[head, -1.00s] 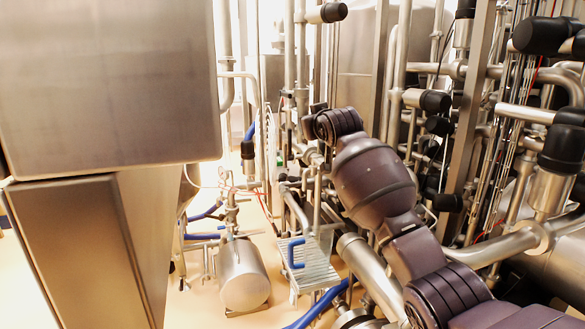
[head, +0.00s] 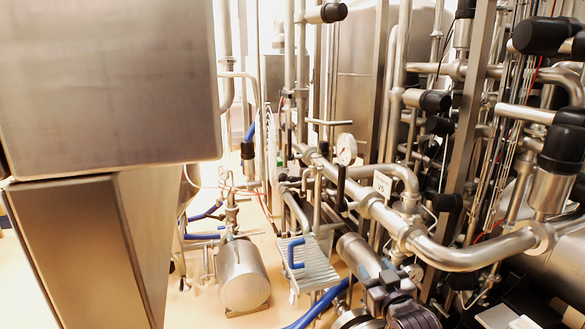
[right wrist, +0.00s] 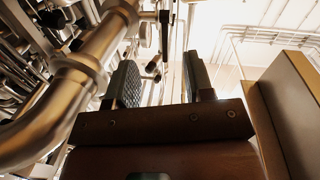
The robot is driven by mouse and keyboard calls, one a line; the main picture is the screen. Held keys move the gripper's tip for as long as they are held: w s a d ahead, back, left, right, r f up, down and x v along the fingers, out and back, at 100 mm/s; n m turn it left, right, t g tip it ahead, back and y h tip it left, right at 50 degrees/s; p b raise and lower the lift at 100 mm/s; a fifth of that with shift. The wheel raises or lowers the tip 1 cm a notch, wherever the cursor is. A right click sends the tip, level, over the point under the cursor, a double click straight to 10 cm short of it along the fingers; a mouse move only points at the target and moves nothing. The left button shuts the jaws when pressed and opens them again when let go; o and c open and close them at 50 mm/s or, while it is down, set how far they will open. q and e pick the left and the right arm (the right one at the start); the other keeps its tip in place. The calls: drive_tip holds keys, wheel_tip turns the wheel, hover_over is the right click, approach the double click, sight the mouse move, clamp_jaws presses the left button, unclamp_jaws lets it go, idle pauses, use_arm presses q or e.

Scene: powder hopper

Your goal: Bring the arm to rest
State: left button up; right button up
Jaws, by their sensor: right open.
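My right gripper (head: 380,277) is low in the head view, right of centre, in front of the pipework, with a short dark part of my right arm at the bottom edge. In the right wrist view the two dark padded fingers of the gripper (right wrist: 163,82) stand apart with nothing between them. They point upward in that picture, towards pipes and a bright ceiling. The rest of the right arm is below the picture. My left gripper and arm are not in view.
A large metal hopper (head: 110,85) fills the left. Dense steel pipes (head: 475,257) and black valve heads fill the right, with a pressure gauge (head: 346,149) among them. A metal cylinder (head: 243,275) stands on the floor. A thick pipe (right wrist: 85,70) runs close left in the wrist view.

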drive_tip(key=s+d+f+m+g+h, duration=0.1)
drive_tip(key=s+d+f+g, duration=0.1)
drive_tip(key=s+f, duration=0.7)
drive_tip(key=s+d+f+m+g+h, duration=0.1)
drive_tip(key=s+d+f, duration=0.3)
drive_tip(key=s+f, duration=0.4)
drive_tip(key=s+g, duration=0.1)
drive_tip(key=s, duration=0.3)
drive_tip(key=shift+s+d+f, duration=0.35)
drive_tip(key=shift+d, duration=0.05)
drive_tip(key=s+f+g, duration=0.1)
drive_tip(key=s+f, duration=0.1)
drive_tip(key=s, duration=0.2)
drive_tip(key=s+d+f+h, duration=0.1)
drive_tip(key=s+f, duration=0.2)
drive_tip(key=s, duration=0.1)
drive_tip(key=s+d+f+g, duration=0.1)
drive_tip(key=s+f, duration=0.1)
drive_tip(key=s, duration=0.1)
drive_tip(key=shift+s+d+f+m+g, duration=0.2)
drive_tip(key=shift+s+m+g, duration=0.1)
drive_tip(key=shift+s+m, duration=0.1)
drive_tip(key=shift+c, duration=0.5)
drive_tip(key=shift+s+a, duration=0.1)
